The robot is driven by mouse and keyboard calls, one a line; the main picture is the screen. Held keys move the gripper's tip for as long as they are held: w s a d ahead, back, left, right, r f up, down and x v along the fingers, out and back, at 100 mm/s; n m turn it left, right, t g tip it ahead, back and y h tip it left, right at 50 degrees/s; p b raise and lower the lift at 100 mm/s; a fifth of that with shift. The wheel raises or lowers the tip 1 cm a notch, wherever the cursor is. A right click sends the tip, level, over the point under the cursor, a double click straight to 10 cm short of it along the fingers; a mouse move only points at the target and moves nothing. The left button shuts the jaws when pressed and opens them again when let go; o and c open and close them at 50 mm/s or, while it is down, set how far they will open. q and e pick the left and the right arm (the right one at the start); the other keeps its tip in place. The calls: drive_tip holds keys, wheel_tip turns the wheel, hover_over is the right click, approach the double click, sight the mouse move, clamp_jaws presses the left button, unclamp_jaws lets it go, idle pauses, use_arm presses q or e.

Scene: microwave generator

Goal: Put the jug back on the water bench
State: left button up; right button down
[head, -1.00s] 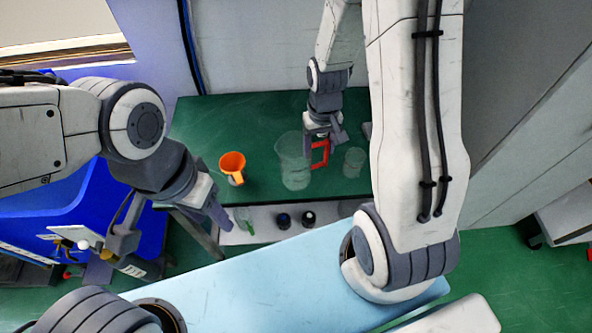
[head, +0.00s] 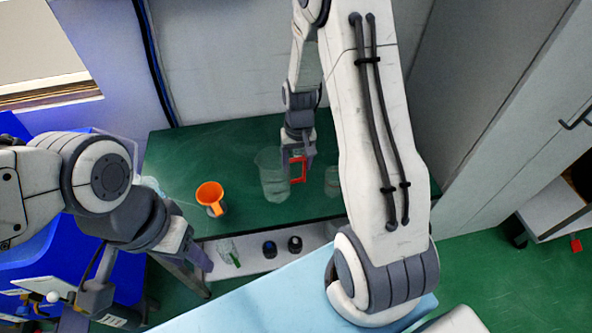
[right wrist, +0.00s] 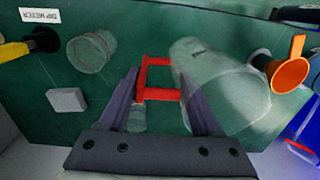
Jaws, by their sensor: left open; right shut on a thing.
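The jug (head: 272,176) is clear, with a red handle (head: 297,169), and is upright over the green bench top (head: 180,150). My right gripper (head: 298,150) is shut on the red handle. In the right wrist view the handle (right wrist: 158,97) sits between the fingers of the gripper (right wrist: 160,105), and the clear jug body (right wrist: 222,88) is beside it. I cannot tell whether the jug's base touches the bench. My left gripper (head: 150,278) is open and empty in front of the bench's left end.
The right wrist view also shows a grey block (right wrist: 67,99) and a "DIP METER" label (right wrist: 40,16). Dark-capped bottles (head: 270,249) are on the shelf below.

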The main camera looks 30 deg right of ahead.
sight(296, 180)
drive_tip(key=shift+w+a+f+p, duration=0.1)
drive_tip(key=shift+f+p, duration=0.1)
drive_tip(key=shift+f, duration=0.85)
drive_tip(key=shift+w+f+p, duration=0.1)
drive_tip(key=shift+f+p, duration=0.05)
drive_tip(key=shift+f, duration=0.9)
drive_tip(key=shift+f, duration=0.2)
drive_tip(key=shift+c, duration=0.5)
unclamp_jaws()
drive_tip(key=shift+r, duration=0.1)
